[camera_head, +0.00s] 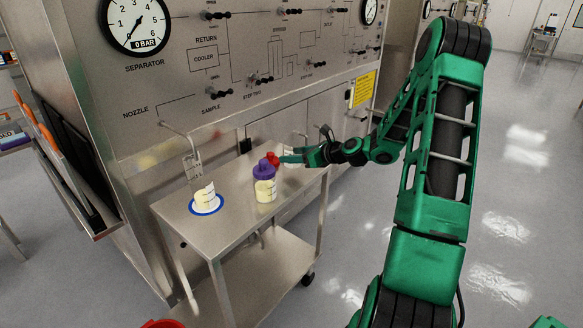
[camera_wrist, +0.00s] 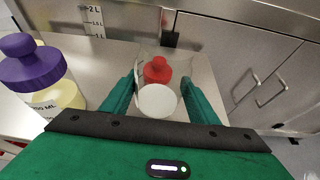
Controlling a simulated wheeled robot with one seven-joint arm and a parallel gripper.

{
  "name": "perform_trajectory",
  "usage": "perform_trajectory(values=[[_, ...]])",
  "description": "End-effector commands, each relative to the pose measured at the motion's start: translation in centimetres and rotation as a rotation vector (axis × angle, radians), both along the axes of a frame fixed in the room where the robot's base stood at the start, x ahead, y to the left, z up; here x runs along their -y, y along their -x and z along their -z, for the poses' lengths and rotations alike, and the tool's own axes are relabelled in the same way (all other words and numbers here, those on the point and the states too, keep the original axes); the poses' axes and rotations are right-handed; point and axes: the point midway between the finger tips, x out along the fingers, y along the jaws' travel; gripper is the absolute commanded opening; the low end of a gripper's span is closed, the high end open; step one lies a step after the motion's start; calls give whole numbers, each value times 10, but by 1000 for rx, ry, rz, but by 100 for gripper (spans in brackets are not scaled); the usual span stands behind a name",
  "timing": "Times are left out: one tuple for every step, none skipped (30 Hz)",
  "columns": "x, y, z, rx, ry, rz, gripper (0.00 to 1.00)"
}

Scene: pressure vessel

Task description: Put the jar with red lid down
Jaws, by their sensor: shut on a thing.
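The jar with red lid is held in my gripper. Its red lid (camera_head: 272,158) shows just behind the purple lid in the head view; its body is mostly hidden there. In the wrist view the red lid (camera_wrist: 157,70) and a pale round surface below it lie between my two green fingers. My gripper (camera_head: 288,158) reaches in from the right, over the far right part of the steel cart (camera_head: 230,228). In the wrist view, my gripper (camera_wrist: 160,92) has a finger on each side of the jar. I cannot tell whether the jar touches the cart top.
A jar with purple lid (camera_head: 265,190) and pale yellow contents stands close beside the held jar; it also shows at left in the wrist view (camera_wrist: 62,85). A clear vessel with pale contents (camera_head: 205,198) stands on a blue-rimmed disc (camera_head: 206,211). The cart's near part is bare. A steel panel rises behind.

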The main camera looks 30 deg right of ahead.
Motion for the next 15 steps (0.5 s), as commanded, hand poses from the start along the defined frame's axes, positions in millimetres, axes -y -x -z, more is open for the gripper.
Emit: perform_trajectory(values=[[-1, 0, 2, 0, -1, -2, 30], [-2, -1, 4, 0, -1, -3, 30], [-3, 0, 8, -1, -2, -2, 30], [-3, 0, 11, -1, -2, -3, 30], [-3, 0, 15, -2, -3, -3, 30], [-3, 0, 20, -2, -4, -3, 30], [-2, 0, 25, -1, -4, -3, 30], [-3, 0, 29, -1, -3, -3, 30], [-3, -1, 34, -1, -3, -3, 30], [-3, -1, 37, -1, -3, -3, 30], [-3, -1, 40, -1, -2, -3, 30], [-3, -1, 42, 0, -2, -4, 30], [-3, -1, 42, 1, -1, -4, 30], [-3, -1, 42, 1, 0, -4, 30], [-3, -1, 42, 1, 1, -4, 30]])
